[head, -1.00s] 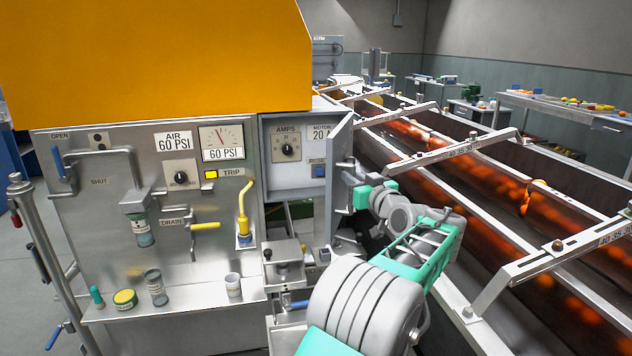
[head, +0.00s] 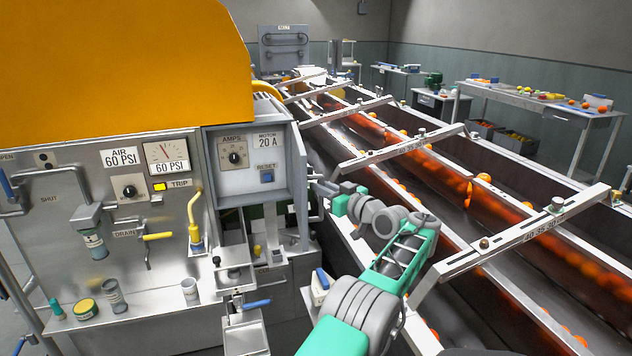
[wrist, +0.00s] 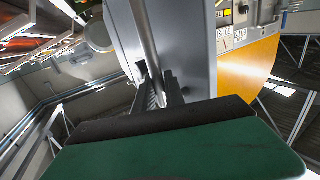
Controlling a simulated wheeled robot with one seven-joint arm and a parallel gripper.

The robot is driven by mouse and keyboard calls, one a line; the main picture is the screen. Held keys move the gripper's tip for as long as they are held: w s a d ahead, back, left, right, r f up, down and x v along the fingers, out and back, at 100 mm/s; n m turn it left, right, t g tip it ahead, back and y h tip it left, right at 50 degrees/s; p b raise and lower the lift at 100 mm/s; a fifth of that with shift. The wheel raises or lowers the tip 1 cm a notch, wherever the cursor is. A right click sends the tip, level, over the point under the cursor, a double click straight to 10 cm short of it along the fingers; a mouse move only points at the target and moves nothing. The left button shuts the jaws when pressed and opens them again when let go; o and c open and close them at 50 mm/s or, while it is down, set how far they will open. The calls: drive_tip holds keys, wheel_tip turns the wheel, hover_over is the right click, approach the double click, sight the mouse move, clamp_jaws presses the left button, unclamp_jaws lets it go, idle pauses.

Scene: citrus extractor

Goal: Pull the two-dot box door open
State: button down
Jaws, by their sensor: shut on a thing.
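The grey box (head: 252,170) on the machine front stands open, showing its AMPS dial, MOTOR 20 A label and blue RESET button. Its door (head: 299,175) is seen nearly edge-on at the box's right side, swung out. The two dots are not readable on it. My gripper (head: 320,188) is at the door's outer side. In the wrist view my dark fingers (wrist: 159,82) are shut on the door's silver handle bar (wrist: 146,35), beside the grey door panel (wrist: 187,50). The exact grip is partly hidden in the head view.
The conveyor (head: 400,165) with oranges and white cross brackets (head: 400,148) runs close along my arm's right. Below the box are a small metal stand (head: 235,275) and a blue-handled valve (head: 255,304). A ledge with cups (head: 189,289) lies to the left.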

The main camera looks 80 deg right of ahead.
drive_tip(key=shift+s+d+r, duration=0.1)
drive_tip(key=shift+r, duration=0.1)
idle(0.4)
drive_tip(key=c, duration=1.4)
unclamp_jaws()
drive_tip(key=shift+f, duration=0.15)
